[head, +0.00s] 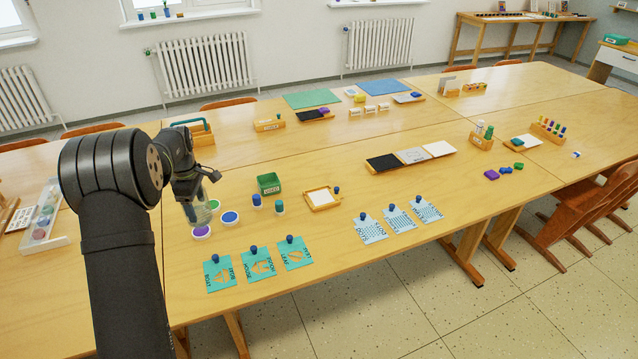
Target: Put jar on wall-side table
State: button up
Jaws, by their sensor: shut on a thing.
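My gripper (190,192) is on the left, pointing down over the near table (330,230). It is shut on a clear, greenish glass jar (199,213), partly hidden behind the fingers. The jar looks upright, just behind a purple paint dish; I cannot tell whether it touches the table. A wooden table (522,18) stands against the wall at the far back right, with a dark tray and small frames on it. Another row of the joined tables (230,130) lies nearer the radiators.
Blue (230,217) and purple (201,232) paint dishes, a green box (269,184) and small blue-capped pots (257,200) crowd the area around the jar. Teal cards (262,265) lie in front. Trays (410,157) fill the middle. A chair (595,205) stands at right.

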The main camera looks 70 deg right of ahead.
jog(key=s+d+m, duration=0.2)
jog(key=s+d, duration=0.3)
jog(key=s, duration=0.7)
jog(key=s+d+m, duration=0.1)
jog(key=s+d, duration=0.5)
jog(key=s, duration=0.6)
jog(key=shift+w+d+f, duration=0.15)
jog(key=shift+w+f, duration=2.55)
jog(key=shift+w, duration=0.25)
jog(key=shift+w+d+f, duration=0.15)
jog(key=shift+w+f, duration=2.55)
jog(key=shift+w, duration=0.25)
jog(key=shift+f, duration=0.1)
jog(key=o, duration=1.1)
notch_tip(320, 180, up, 12)
